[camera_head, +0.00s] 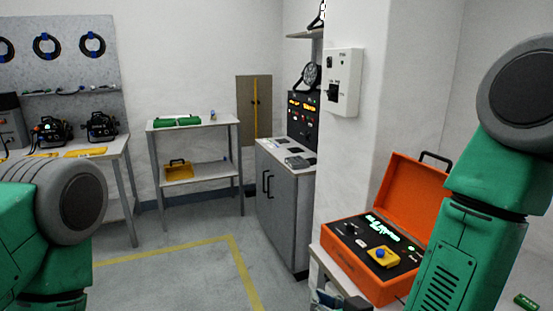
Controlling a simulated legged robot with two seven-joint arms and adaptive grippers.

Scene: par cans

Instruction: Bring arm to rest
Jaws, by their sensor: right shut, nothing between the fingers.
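My right arm (470,250) comes in from the right, green with a dark grey joint, and bends down past the bottom edge. My right gripper (340,299) shows only in part at the bottom edge, in front of the table with the orange case; it is shut and empty. My left arm (30,235) shows at the lower left as green links and a round grey joint. The left gripper is out of view.
An open orange case (345,262) with a control panel and yellow button box stands on a small table beside the white pillar (350,160). A grey cabinet (283,210), a shelf table (190,125) and a workbench (118,145) stand farther back. The floor (170,270) between is clear.

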